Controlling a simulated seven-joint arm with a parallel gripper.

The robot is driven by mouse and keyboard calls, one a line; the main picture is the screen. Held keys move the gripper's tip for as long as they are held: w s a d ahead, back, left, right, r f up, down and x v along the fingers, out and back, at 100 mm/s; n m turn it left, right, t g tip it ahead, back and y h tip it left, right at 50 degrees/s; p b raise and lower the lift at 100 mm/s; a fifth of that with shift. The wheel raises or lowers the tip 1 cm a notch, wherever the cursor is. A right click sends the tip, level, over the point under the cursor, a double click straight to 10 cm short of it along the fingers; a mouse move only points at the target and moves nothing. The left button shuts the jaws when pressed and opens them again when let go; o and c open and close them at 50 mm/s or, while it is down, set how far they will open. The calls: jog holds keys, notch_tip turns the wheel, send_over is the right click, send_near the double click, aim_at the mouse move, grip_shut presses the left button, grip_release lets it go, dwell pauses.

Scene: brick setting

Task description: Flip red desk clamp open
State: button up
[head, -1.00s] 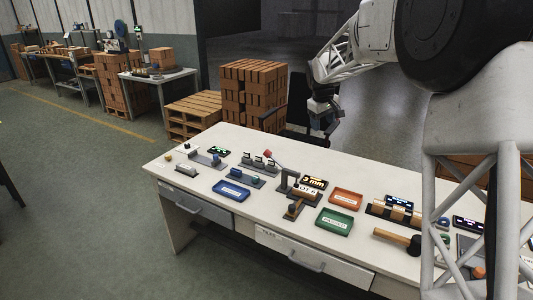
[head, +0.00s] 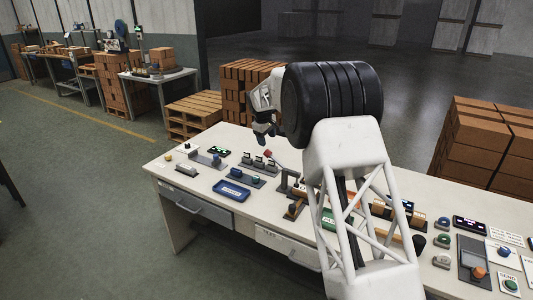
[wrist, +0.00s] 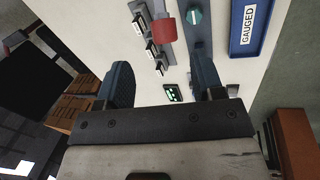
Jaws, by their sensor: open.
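The clamp's red handle tip (head: 268,153) shows in the head view at the end of a grey lever, sloping up and left from the dark clamp body (head: 283,181) on the bench. In the wrist view the red tip (wrist: 163,30) is large, near the top and just beyond the gap between the fingers; the clamp body is out of that view. My gripper (wrist: 163,60) is open and empty, its two blue-grey fingers apart. In the head view my gripper (head: 262,138) hangs above the bench's far edge, behind the red tip and apart from it.
Several small switches (head: 258,163) stand left of the clamp. A blue tray (head: 231,190) and a green knob (wrist: 195,15) are near. My arm hides much of the bench's middle. Stacked bricks (head: 245,88) stand behind the bench.

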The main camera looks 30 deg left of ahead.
aim_at(267, 152)
jog(key=shift+s+a+f, duration=0.1)
jog(key=shift+a+f, duration=0.3)
jog(key=shift+a, duration=0.3)
jog(key=shift+x, duration=3.9)
grip_shut()
